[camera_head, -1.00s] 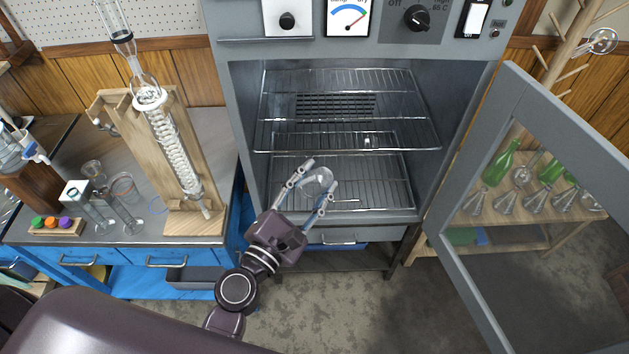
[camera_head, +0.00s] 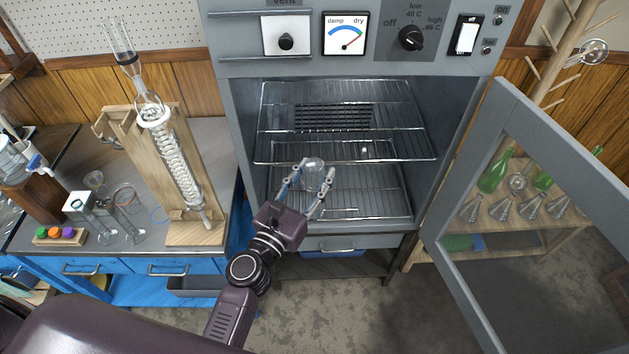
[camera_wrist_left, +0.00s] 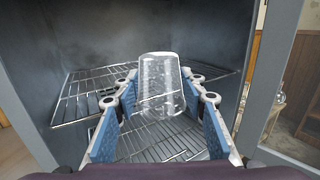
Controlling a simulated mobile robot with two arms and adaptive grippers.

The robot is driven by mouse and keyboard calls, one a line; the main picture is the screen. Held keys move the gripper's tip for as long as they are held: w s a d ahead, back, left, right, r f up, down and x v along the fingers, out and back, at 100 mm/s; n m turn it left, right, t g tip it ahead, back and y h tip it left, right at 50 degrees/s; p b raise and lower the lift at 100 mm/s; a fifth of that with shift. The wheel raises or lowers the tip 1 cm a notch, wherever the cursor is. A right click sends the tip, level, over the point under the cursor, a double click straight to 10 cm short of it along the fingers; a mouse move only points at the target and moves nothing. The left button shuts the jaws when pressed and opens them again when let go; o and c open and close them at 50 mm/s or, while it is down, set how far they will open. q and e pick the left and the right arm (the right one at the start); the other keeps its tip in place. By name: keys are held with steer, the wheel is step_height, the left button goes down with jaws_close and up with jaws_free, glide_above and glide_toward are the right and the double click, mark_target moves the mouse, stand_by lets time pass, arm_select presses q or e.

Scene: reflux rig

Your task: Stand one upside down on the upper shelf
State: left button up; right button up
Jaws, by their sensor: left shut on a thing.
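My left gripper (camera_head: 317,169) is shut on a clear glass vessel (camera_head: 313,178), held between its two fingers in front of the open cabinet. In the left wrist view the glass vessel (camera_wrist_left: 160,85) stands roughly upright between the blue finger pads, with a rounded, closed-looking end at the top. Its lower end is partly hidden. The upper wire shelf (camera_head: 400,148) is inside the cabinet, and the vessel appears just below its front edge in the head view. The lower wire shelf (camera_head: 375,205) is beneath. My right gripper is not in view.
The cabinet door (camera_head: 470,150) hangs open on the right. Behind it, a wooden stand (camera_head: 505,210) holds flasks and green bottles. A condenser on a wooden stand (camera_head: 190,235) is on the left bench. The upper shelf looks nearly empty.

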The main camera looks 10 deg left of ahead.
mark_target(312, 153)
arm_select(q)
steer(key=w, duration=0.2)
steer(key=shift+w+a, duration=0.4)
steer(key=w+a, duration=0.1)
steer(key=w, duration=0.2)
steer(key=w+a, duration=0.1)
steer(key=w, duration=0.3)
steer(key=w+a+b, duration=0.1)
steer(key=w, duration=0.2)
steer(key=shift+w+f, duration=0.15)
steer(key=shift+f, duration=0.25)
steer(key=shift+w+f, duration=0.2)
steer(key=shift+w, duration=0.1)
steer(key=shift+s+f+b, duration=0.1)
steer(key=shift+f+b, duration=1.2)
steer(key=shift+b, duration=0.2)
steer(key=shift+f, duration=0.15)
steer(key=shift+f+b, duration=0.4)
steer(key=shift+b, duration=0.15)
steer(key=o, duration=0.8)
steer(key=shift+r, duration=0.1)
